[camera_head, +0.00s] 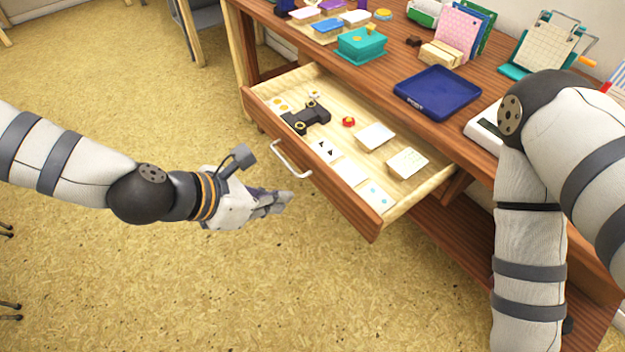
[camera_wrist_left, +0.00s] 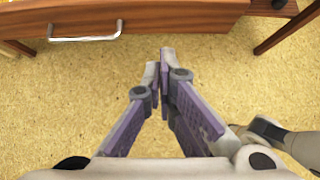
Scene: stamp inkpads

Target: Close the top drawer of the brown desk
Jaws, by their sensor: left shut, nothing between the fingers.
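The brown desk (camera_head: 395,60) has its top drawer pulled well out, with its brown front panel (camera_head: 318,178) toward me. A silver bar handle (camera_head: 287,163) is on that panel. In the left wrist view the drawer front (camera_wrist_left: 190,18) runs along the top, with the handle (camera_wrist_left: 85,32) at upper left. My left gripper (camera_head: 287,199) is in front of the drawer, a little below the handle in the picture, apart from it. Its fingers (camera_wrist_left: 164,55) are together and empty. My right arm is at the right side of the head view; its gripper is not visible.
The drawer holds a black object (camera_head: 305,117), a small red item (camera_head: 348,121) and several pale cards and boxes. On the desktop are a blue tray (camera_head: 437,93), a teal box (camera_head: 361,46) and several stationery items. The floor (camera_head: 150,270) left of the drawer is clear.

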